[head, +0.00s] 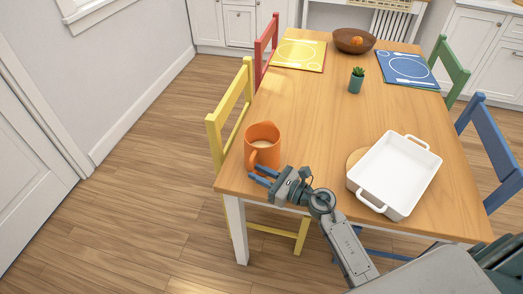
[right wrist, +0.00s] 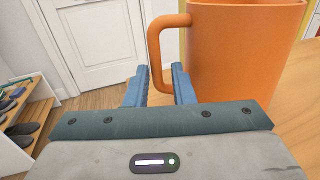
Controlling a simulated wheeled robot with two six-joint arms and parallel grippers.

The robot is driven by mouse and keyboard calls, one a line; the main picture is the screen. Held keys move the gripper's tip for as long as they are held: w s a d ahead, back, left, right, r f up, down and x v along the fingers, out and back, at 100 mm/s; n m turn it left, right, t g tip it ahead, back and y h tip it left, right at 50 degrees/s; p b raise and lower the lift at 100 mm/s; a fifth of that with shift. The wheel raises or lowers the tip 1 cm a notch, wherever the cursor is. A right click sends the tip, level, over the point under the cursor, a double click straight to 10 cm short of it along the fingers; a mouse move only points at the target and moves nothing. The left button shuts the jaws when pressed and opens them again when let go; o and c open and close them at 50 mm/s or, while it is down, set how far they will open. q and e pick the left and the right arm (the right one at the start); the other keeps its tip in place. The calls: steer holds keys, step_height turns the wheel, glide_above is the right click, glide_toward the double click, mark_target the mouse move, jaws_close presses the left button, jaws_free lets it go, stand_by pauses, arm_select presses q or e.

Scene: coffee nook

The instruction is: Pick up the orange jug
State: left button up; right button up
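The orange jug (head: 264,154) stands upright near the left front corner of the wooden table, its handle facing the near side. Something pale shows inside it. My right gripper (head: 253,172) is open just in front of the jug, its two blue fingers spread at handle height. In the right wrist view the jug (right wrist: 245,55) fills the right side. Its handle hangs between the fingertips of the gripper (right wrist: 160,70), with a gap showing on the left. Whether a finger touches the handle I cannot tell. My left gripper is not in view.
Further back are a small potted plant (head: 357,74), a brown bowl (head: 345,42), a yellow placemat (head: 310,45) and a blue placemat (head: 395,58). The table's middle is clear.

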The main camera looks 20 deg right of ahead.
steer(key=x, duration=0.1)
steer(key=p+x, duration=0.1)
steer(key=x, duration=0.1)
steer(key=p+x, duration=0.1)
steer(key=shift+a+r, duration=0.35)
steer(key=shift+r, duration=0.05)
steer(key=shift+w+a+f, duration=0.1)
steer(key=shift+w+f, duration=0.05)
steer(key=shift+w, duration=0.1)
steer(key=shift+s, duration=0.1)
jaws_close()
stand_by(0.7)
